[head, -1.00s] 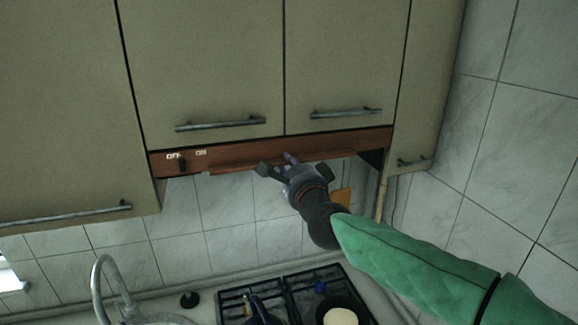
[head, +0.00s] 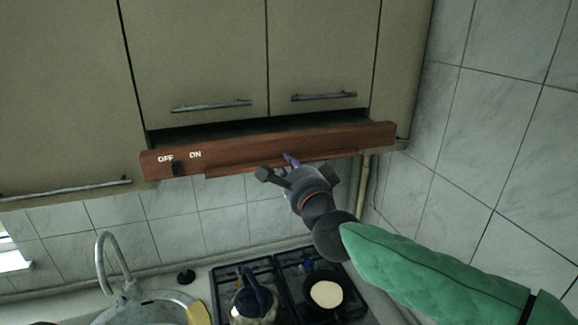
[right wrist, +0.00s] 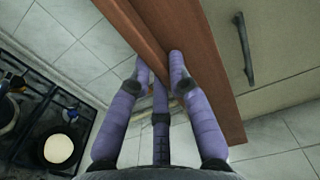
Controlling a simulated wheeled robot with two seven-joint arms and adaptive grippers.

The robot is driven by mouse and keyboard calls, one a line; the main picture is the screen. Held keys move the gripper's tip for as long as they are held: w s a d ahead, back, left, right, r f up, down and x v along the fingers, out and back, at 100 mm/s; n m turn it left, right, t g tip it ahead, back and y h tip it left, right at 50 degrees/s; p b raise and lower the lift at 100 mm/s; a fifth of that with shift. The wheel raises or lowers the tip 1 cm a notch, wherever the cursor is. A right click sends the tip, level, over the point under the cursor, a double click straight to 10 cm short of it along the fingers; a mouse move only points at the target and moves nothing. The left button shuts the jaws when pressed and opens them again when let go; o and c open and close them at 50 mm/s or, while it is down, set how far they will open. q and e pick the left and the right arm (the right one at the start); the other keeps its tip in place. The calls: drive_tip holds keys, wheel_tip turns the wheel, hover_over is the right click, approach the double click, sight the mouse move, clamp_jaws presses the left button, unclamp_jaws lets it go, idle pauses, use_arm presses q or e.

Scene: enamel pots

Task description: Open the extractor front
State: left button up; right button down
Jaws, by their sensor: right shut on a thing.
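The extractor front (head: 230,154) is a reddish-brown wooden panel under the upper cabinets, marked OFF and ON at its left end. It stands forward of the cabinet doors, with a dark gap above it. A thin lip runs along its lower edge. My right gripper (head: 283,165) is at the middle of this lip. In the right wrist view its purple fingers (right wrist: 160,65) are shut on the lip of the brown panel (right wrist: 195,45). My left gripper is not in view.
Cabinet doors with bar handles (head: 212,105) are above the panel. Below are a gas stove (head: 235,275) with a kettle (head: 254,300) and a pan (head: 326,294), and a sink (head: 150,305) with a tap (head: 110,265). A tiled wall (head: 500,130) is at the right.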

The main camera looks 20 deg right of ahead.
drive_tip(key=shift+s, duration=0.1)
drive_tip(key=c, duration=1.1)
unclamp_jaws()
drive_tip(key=shift+c, duration=0.2)
drive_tip(key=s, duration=1.2)
drive_tip(key=shift+d, duration=0.2)
drive_tip(key=shift+w+f, duration=0.1)
